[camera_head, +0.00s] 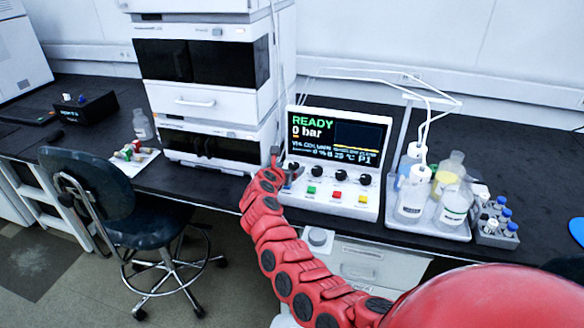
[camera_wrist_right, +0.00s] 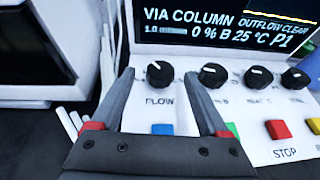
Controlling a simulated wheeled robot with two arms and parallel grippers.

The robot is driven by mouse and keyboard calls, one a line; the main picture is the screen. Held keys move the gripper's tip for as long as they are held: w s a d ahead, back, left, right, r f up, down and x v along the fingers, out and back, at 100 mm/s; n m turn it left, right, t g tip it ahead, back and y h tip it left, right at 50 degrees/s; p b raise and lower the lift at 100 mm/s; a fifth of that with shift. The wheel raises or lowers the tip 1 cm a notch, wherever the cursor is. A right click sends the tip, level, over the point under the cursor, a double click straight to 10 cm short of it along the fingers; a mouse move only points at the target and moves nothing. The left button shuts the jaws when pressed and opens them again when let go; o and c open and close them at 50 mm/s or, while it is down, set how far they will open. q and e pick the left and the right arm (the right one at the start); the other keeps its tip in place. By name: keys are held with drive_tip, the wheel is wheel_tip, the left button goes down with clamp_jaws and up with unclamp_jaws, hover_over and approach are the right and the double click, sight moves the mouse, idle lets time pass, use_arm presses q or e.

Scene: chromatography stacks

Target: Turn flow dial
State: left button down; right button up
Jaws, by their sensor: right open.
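The control panel (camera_head: 330,185) is a white box on the bench, with a screen (camera_head: 335,138) reading "READY" and "0 bar". The flow dial (camera_wrist_right: 159,75) is the leftmost black knob, labelled FLOW, with its white mark pointing up and slightly left in the right wrist view. My right gripper (camera_wrist_right: 159,77) is open, with one grey finger on each side of the dial. I cannot tell whether the fingers touch it. In the head view my right gripper (camera_head: 284,168) is at the panel's left end and partly hides the dial. My left gripper is not in view.
More black knobs (camera_wrist_right: 212,75) stand right of the flow dial, above coloured buttons (camera_wrist_right: 278,129). White chromatography modules (camera_head: 205,105) rise left of the panel. A tray with bottles (camera_head: 412,200) and a vial rack (camera_head: 497,234) are to its right. A chair (camera_head: 120,195) stands before the bench.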

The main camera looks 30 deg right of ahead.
drive_tip(key=shift+x, duration=1)
clamp_jaws()
